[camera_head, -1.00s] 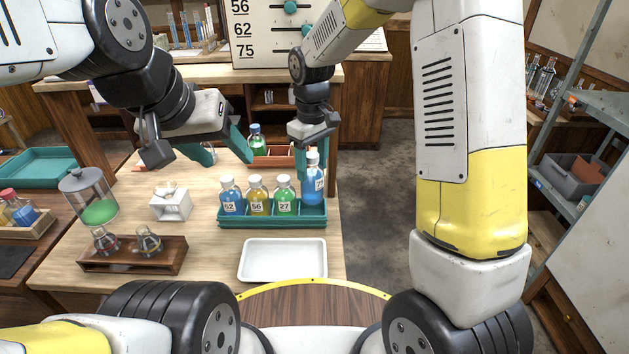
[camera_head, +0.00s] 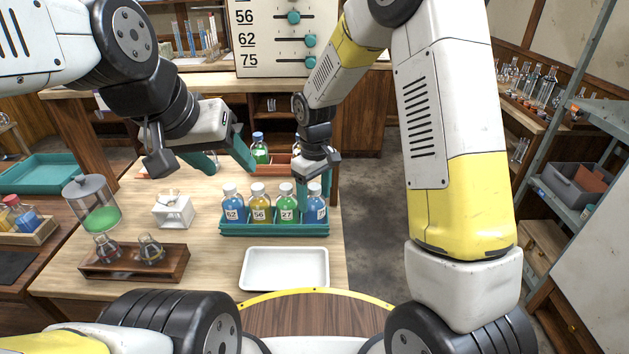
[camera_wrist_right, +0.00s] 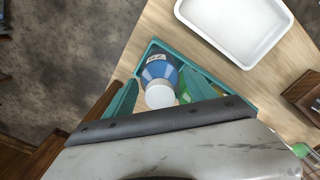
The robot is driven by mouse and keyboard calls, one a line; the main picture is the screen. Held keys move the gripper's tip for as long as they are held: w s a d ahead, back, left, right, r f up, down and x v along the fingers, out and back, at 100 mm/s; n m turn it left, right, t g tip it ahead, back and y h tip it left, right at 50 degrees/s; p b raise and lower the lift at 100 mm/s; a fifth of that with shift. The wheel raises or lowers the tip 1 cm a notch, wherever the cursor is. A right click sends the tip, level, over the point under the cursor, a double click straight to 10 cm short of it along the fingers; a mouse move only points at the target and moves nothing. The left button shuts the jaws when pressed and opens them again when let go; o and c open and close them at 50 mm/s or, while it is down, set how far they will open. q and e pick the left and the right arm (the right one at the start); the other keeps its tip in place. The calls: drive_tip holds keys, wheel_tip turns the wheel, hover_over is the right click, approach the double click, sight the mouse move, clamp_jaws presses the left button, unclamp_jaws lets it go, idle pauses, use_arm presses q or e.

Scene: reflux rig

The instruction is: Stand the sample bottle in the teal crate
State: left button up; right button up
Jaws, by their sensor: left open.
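The sample bottle (camera_head: 316,211), blue with a white cap, stands upright at the right end of the teal crate (camera_head: 274,230). Its base is hidden by the crate's front wall. In the right wrist view the bottle (camera_wrist_right: 160,78) shows from above, inside the crate's corner. My right gripper (camera_head: 314,190) points down over it, with a teal finger close on each side. My left gripper (camera_head: 222,162) is open and empty, above the table behind the crate and to the left.
Bottles 62 (camera_head: 233,206), 56 (camera_head: 260,206) and 27 (camera_head: 286,206) fill the crate's other places. A white tray (camera_head: 284,283) lies in front. A brown crate (camera_head: 280,163) with a green bottle stands behind. A wooden flask rack (camera_head: 135,267) is at left.

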drive_tip(key=shift+o, duration=0.4)
wheel_tip(320, 180, up, 11)
drive_tip(key=shift+r, duration=0.7)
drive_tip(key=s+d+r+m+t+y, duration=0.2)
drive_tip(key=s+d+r+m+t, duration=0.15)
drive_tip(key=s+d+r, duration=0.6)
drive_tip(key=s+d+m+t, duration=0.1)
drive_tip(key=s+d+m, duration=0.1)
drive_tip(key=s, duration=0.3)
drive_tip(key=s+d+r+m+t, duration=0.1)
drive_tip(key=s+d+m, duration=0.1)
drive_tip(key=s, duration=0.3)
drive_tip(key=shift+s+d+r+m+t, duration=0.25)
drive_tip(key=shift+s+d+m+t, duration=0.1)
drive_tip(key=shift+m, duration=0.1)
